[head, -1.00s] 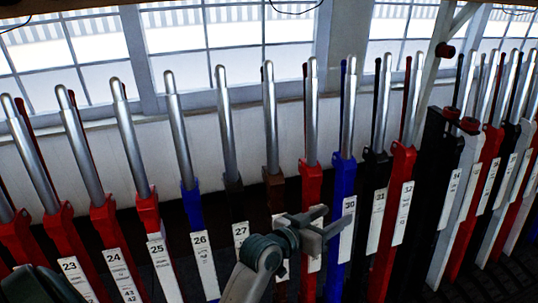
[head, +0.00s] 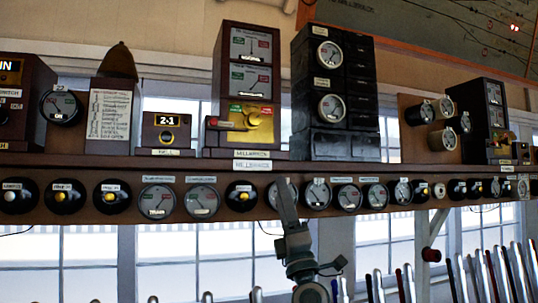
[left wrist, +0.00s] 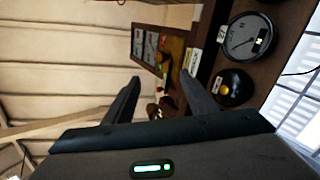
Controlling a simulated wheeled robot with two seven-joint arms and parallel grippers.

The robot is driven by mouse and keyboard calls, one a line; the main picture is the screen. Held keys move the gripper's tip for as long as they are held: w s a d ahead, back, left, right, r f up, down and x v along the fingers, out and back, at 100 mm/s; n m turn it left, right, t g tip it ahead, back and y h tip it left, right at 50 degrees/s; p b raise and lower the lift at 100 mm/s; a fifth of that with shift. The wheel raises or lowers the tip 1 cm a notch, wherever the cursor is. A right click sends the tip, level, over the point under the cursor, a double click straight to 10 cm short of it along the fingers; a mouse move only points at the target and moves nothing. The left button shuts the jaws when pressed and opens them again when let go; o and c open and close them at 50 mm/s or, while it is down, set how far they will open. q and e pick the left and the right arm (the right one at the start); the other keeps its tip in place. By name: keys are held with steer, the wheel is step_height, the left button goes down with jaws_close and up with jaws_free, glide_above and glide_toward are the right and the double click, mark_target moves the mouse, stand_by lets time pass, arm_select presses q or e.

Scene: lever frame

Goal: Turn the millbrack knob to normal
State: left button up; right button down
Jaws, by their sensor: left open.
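The Millbrack instrument (head: 248,75) is a tall dark wooden case on the shelf, with two dials above a brass-coloured panel. The knob (head: 253,119) is on that panel, with a red pointer-like piece to its left and small green and red labels above. My left gripper (head: 284,187) is in front of the shelf's lower edge, below and right of the knob, apart from it and pointing up. In the left wrist view, the open, empty fingers (left wrist: 162,84) frame the case (left wrist: 150,48), which appears turned sideways. My right gripper is not in view.
A row of round dials and plungers (head: 160,200) runs along the shelf front (head: 120,172). A black instrument stack (head: 335,90) stands right of the case, and a small box marked 2-1 (head: 166,132) stands left. Lever tops (head: 400,285) rise below.

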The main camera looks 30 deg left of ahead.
mark_target(255, 119)
arm_select(q)
steer(key=s+a+r+n+g+h, duration=0.1)
steer(key=a+r+n+g+h, duration=0.15)
steer(key=r+n+g, duration=0.4)
steer(key=s+a+r+n+g+h, duration=0.1)
steer(key=s+a+r+n+g, duration=0.15)
steer(key=r+n, duration=0.6)
steer(key=d+r+m+t+h, duration=0.2)
steer(key=d+r+m+h, duration=0.1)
steer(key=d+r+h, duration=0.2)
step_height(255, 119, up, 2)
steer(key=shift+s+d+r+t, duration=0.1)
steer(key=shift+s+d+t, duration=0.15)
steer(key=shift+d, duration=0.25)
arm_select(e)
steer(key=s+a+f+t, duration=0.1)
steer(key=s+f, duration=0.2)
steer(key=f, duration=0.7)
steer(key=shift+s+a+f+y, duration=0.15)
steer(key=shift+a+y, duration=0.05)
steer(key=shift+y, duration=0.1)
arm_select(q)
steer(key=shift+w+a, duration=0.1)
